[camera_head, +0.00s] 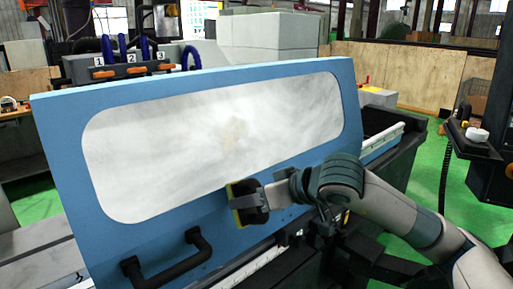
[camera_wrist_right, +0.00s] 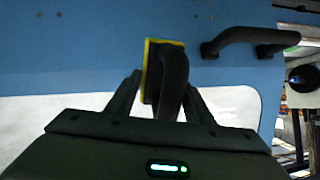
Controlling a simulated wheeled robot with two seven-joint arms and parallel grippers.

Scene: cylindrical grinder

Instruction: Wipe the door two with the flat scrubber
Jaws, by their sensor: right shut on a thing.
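The blue door (camera_head: 240,88) stands tilted in the head view, with a wide whitish window (camera_head: 170,150) that shows grey smudges and a faint brownish spot near its middle. A black bar handle (camera_head: 165,265) sits low on the door. The flat scrubber (camera_head: 247,203), black with a yellow pad edge, is in front of the door's lower part, just below the window. My right gripper (camera_head: 272,194) is shut on the scrubber's handle. In the right wrist view the scrubber (camera_wrist_right: 160,62) stands between the fingers; I cannot tell whether the pad touches the door. My left gripper is not in view.
The dark machine bed (camera_head: 380,120) extends to the right of the door. Green floor (camera_head: 430,180) is open further right, near a hanging cable (camera_head: 444,165).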

